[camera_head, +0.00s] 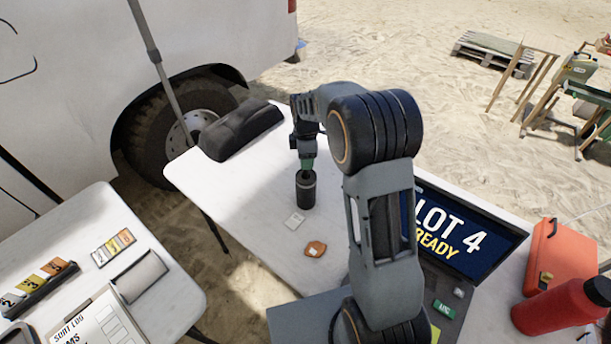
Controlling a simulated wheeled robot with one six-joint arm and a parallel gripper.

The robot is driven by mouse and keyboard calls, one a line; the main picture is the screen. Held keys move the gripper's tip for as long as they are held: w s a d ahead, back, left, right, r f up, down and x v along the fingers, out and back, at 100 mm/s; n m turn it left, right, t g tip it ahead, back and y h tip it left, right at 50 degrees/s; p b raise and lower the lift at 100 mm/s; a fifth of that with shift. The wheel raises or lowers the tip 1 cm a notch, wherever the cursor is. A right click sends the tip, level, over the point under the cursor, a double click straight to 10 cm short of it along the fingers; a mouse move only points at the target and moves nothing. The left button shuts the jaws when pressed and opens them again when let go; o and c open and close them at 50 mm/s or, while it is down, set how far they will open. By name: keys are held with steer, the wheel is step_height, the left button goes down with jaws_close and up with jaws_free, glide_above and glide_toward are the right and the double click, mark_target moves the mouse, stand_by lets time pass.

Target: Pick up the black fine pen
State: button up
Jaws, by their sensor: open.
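My gripper (307,163) points down right over a dark cylindrical cup (306,193) on the white table. Its tips are at or just above the cup's rim; I cannot tell whether they reach inside. The jaws are open. A green patch shows at the gripper's end, and I cannot tell what it belongs to. I cannot make out the black fine pen; anything inside the cup is hidden by the gripper and the cup wall.
Near the cup lie a small pale tag (294,220) and an orange-brown piece (315,249). A black padded case (240,130) lies at the table's back left. A screen (465,235), an orange box (558,258) and a red bottle (555,308) stand right.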

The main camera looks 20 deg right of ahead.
mark_target(306, 175)
step_height(306, 175, down, 5)
steer(key=b, duration=0.3)
steer(key=shift+r, duration=0.25)
jaws_close()
